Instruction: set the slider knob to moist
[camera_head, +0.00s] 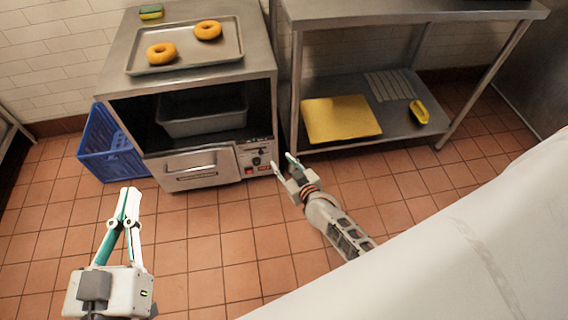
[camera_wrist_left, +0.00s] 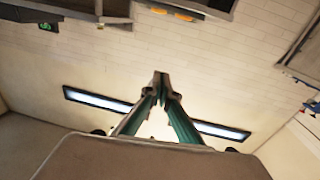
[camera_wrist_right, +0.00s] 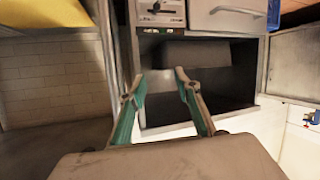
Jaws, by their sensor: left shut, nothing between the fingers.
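The control panel (camera_head: 257,158) is on the front of the steel unit, right of the drawer with the bar handle. It carries small knobs and red switches; the slider knob and its labels are too small to make out. The panel also shows upside down at the top of the right wrist view (camera_wrist_right: 160,12). My right gripper (camera_head: 282,161) is open and empty, in front of and just right of the panel in the head view, apparently not touching it. My left gripper (camera_head: 130,190) is shut and empty, raised left of the drawer.
A tray (camera_head: 186,68) with two bagels (camera_head: 161,54) sits on the unit, with a sponge (camera_head: 151,11) behind. A pan (camera_head: 203,125) is in the open compartment. A blue crate (camera_head: 96,150) stands left. A steel table (camera_head: 410,12) holds a yellow board (camera_head: 340,118) on its shelf.

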